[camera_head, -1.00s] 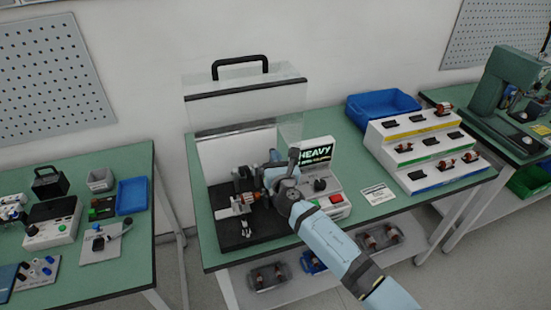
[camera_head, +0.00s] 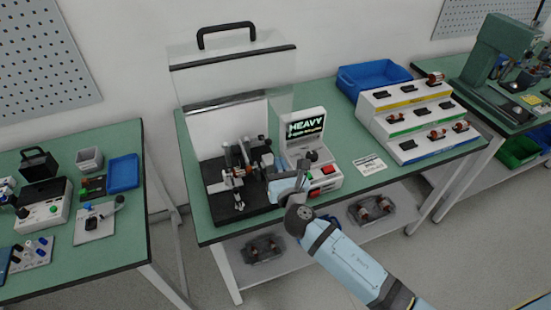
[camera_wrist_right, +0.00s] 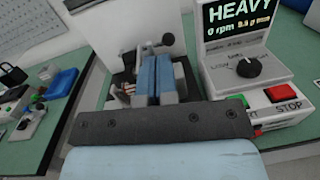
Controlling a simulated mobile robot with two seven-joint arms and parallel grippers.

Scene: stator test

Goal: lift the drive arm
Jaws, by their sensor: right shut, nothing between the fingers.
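The tester's black base (camera_head: 262,214) stands on the middle bench and carries grey brackets around a small copper-wound rotor (camera_head: 238,173). A dark and grey arm-like part (camera_head: 244,152) stands behind the rotor; I take it for the drive arm, but its exact outline is too small to tell. My right gripper (camera_head: 272,172) is at the right front side of the base, between rotor and control box. In the wrist view its blue fingers (camera_wrist_right: 158,75) are together with nothing held, and they hide part of the mechanism behind them. My left gripper is not in view.
The control box (camera_head: 325,178) stands right of the base; its screen reads HEAVY and 0 rpm. A clear cover (camera_head: 235,75) with a black handle is raised above. Right are a stepped parts rack (camera_head: 388,140) and a blue bin (camera_head: 370,77).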

